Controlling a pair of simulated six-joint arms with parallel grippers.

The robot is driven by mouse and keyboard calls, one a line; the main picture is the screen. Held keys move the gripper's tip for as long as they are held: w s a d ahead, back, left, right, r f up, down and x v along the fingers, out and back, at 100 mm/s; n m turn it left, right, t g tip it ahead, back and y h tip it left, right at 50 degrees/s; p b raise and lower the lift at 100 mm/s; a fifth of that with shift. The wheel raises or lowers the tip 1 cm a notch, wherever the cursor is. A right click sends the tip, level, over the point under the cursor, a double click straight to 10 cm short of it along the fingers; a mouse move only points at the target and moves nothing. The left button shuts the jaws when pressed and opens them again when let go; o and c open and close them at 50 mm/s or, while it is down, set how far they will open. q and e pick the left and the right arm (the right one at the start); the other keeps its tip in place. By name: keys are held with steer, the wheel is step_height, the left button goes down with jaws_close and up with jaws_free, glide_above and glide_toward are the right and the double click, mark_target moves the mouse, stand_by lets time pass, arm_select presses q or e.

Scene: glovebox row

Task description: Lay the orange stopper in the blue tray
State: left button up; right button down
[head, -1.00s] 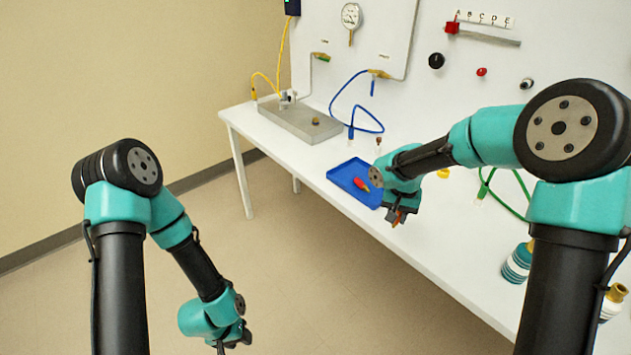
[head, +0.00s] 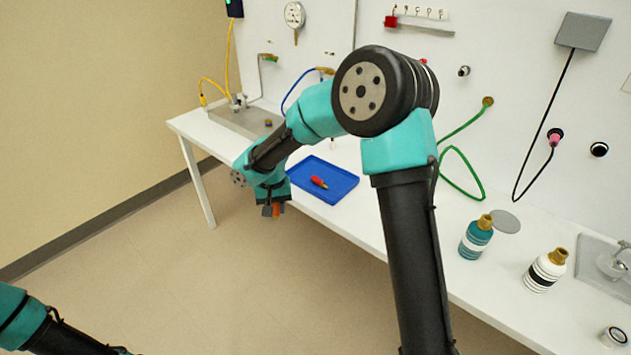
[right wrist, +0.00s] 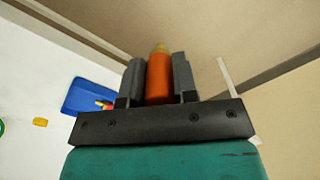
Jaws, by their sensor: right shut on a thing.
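The orange stopper (right wrist: 159,78) is held between the two fingers of my right gripper (right wrist: 158,80) in the right wrist view. In the head view my right gripper (head: 273,210) is just left of the blue tray (head: 340,188), off the table's front edge, with an orange bit of the stopper (head: 277,211) showing below. The blue tray lies on the table and also shows in the right wrist view (right wrist: 80,98). A small red piece with a yellowish end (head: 319,182) lies in it. My left arm shows at the lower left of the head view; its gripper is out of frame.
A teal bottle (head: 476,238) and a white striped bottle (head: 546,270) stand to the right. Blue and green (head: 462,170) hoses hang from the back panel. The tray has bare floor around the red piece.

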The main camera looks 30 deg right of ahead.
arm_select(q)
steer(key=shift+o, duration=0.3)
steer(key=shift+o, duration=1.6)
arm_select(e)
steer(key=shift+s+d, duration=0.1)
steer(key=shift+d, duration=0.25)
arm_select(q)
steer(key=o, duration=0.6)
arm_select(e)
steer(key=s+d+n, duration=0.3)
steer(key=d+n, duration=0.1)
steer(key=d, duration=0.3)
steer(key=s+d+n, duration=0.4)
steer(key=d+n, duration=0.1)
steer(key=d, duration=0.2)
steer(key=shift+s+d+r+n, duration=0.2)
steer(key=shift+n, duration=0.1)
